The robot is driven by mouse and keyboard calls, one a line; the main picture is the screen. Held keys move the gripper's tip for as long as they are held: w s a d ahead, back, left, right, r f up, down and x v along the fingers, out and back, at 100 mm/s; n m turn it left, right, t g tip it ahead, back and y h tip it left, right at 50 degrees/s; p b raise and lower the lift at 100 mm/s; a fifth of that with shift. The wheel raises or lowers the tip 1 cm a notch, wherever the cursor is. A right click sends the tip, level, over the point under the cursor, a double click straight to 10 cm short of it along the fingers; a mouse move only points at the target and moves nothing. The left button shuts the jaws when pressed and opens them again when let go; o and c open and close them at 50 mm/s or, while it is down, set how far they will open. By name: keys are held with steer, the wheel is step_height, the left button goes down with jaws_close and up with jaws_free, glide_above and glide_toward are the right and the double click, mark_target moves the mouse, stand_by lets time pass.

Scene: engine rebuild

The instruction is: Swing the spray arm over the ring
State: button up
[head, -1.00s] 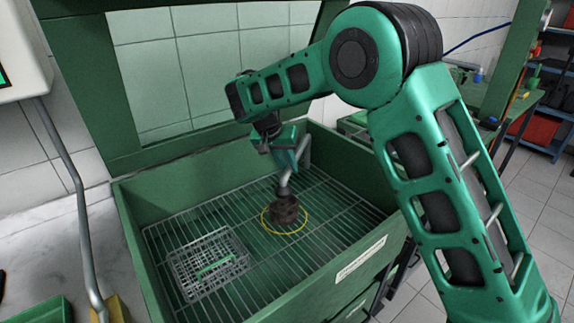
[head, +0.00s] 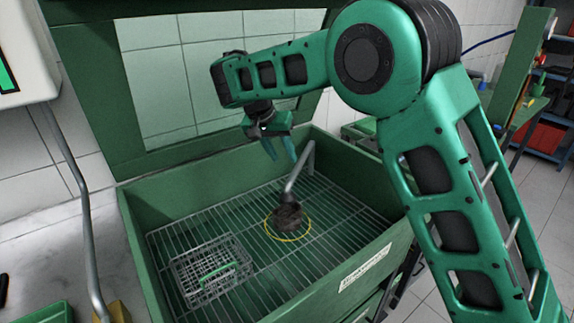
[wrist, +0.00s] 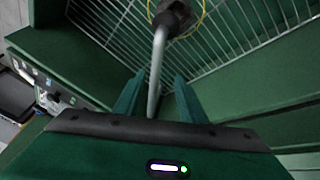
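The spray arm (head: 299,172) is a grey bent pipe rising from the right rear of the green washer, with a dark nozzle head at its lower end. Its head is over the yellow ring (head: 303,237) on the grate, where a dark brown part (head: 287,217) sits inside the ring. The pipe (wrist: 156,70) also shows in the wrist view, running up to the nozzle. My gripper (head: 281,152) hangs above the rear of the washer, left of the pipe's top. Its fingers (wrist: 155,95) are spread apart, with the pipe showing between them in the wrist view, apparently not gripped.
A wire basket (head: 205,258) with a green handle stands on the left of the grate (head: 240,222). The washer's green walls (head: 131,225) surround the grate, and its raised lid frame (head: 95,100) stands behind. A grey hose (head: 68,160) hangs at the left.

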steer(key=shift+v, duration=1.5)
steer(key=s+d+r+g, duration=0.1)
steer(key=s+d+r, duration=0.15)
steer(key=d, duration=1.45)
steer(key=s+d+r+m+g, duration=0.1)
steer(key=s+d, duration=0.4)
steer(key=d, duration=0.4)
steer(key=s+d+r+m+g, duration=0.1)
steer(key=s+d, duration=0.5)
steer(key=d, duration=0.3)
steer(key=s+d+f+y, duration=0.1)
steer(key=s+d, duration=0.3)
steer(key=s, duration=0.4)
steer(key=s+d+f+y, duration=0.15)
steer(key=s+d, duration=0.25)
steer(key=s, duration=0.4)
steer(key=s+f+m+y, duration=0.1)
steer(key=s+f, duration=0.4)
steer(key=s, duration=0.8)
steer(key=shift+s+f+g, duration=0.15)
steer(key=shift+s+g, duration=0.15)
steer(key=shift+s, duration=0.05)
steer(key=shift+a, duration=0.1)
